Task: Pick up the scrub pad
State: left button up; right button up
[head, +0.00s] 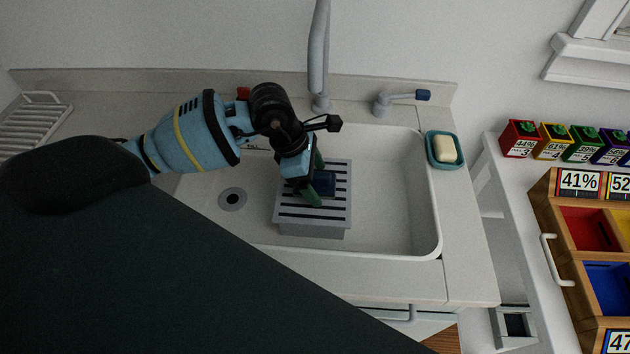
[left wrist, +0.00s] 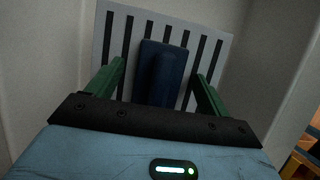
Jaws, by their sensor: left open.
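The scrub pad (head: 324,182) is a dark blue block lying on a grey slatted rack (head: 312,215) inside the sink basin. In the left wrist view the pad (left wrist: 162,72) stands out against the slats of the rack (left wrist: 222,48), between the two green fingers. My left gripper (head: 316,180) is open, with its fingers on either side of the pad. The left wrist view shows the open gripper (left wrist: 160,88) too. I cannot tell whether the fingers touch the pad. My arm hides part of the rack. My right gripper is not in view.
A faucet (head: 319,60) and a blue-tipped lever (head: 400,99) stand behind the basin. A teal soap dish (head: 432,149) with a bar of soap (head: 445,148) sits at the right rim. The basin (head: 395,200) is clear right of the rack.

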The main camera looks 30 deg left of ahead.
aim_at(320, 174)
pick_arm(q)
jog(key=c, duration=1.2)
jog(key=shift+o, duration=0.2)
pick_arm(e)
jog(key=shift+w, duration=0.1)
pick_arm(q)
jog(key=shift+r, duration=0.15)
